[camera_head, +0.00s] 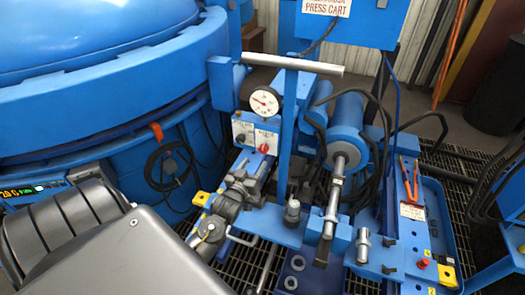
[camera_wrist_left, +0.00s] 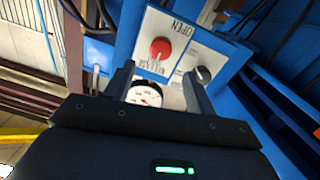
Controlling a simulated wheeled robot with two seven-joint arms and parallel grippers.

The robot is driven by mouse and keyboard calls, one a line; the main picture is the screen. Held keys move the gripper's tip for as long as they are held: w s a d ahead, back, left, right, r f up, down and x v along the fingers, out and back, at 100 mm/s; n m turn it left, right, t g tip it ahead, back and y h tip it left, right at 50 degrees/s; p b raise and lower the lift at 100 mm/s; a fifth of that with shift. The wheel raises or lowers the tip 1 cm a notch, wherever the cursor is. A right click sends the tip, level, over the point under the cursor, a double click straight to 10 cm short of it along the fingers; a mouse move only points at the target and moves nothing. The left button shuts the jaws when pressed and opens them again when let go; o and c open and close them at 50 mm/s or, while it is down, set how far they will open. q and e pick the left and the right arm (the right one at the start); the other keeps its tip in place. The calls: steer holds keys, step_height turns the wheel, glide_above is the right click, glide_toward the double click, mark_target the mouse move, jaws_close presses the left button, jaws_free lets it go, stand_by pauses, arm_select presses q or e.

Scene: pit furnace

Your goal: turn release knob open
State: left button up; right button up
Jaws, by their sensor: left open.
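The release knob (camera_head: 265,148) is a red round knob on the white face of a small blue control box (camera_head: 246,115) on the press cart. In the left wrist view the red knob (camera_wrist_left: 160,50) shows near the "RELEASE" and "OPEN" lettering. I see no contact with the knob. My right gripper is in neither view.
A black knob (camera_wrist_left: 203,73) sits beside the red one. A round white gauge (camera_head: 264,101) is mounted above the box. A blue post with a grey handle bar (camera_head: 292,64) stands close on the right. A large blue furnace (camera_head: 100,75) fills the left.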

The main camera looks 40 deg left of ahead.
mark_target(262, 151)
arm_select(q)
steer(key=x, duration=0.7)
steer(key=shift+w+a+f, duration=0.1)
steer(key=shift+w, duration=0.1)
steer(key=shift+w+a, duration=0.15)
steer(key=shift+w, duration=0.35)
steer(key=shift+c, duration=0.5)
steer(key=c, duration=0.9)
steer(key=shift+o, duration=0.2)
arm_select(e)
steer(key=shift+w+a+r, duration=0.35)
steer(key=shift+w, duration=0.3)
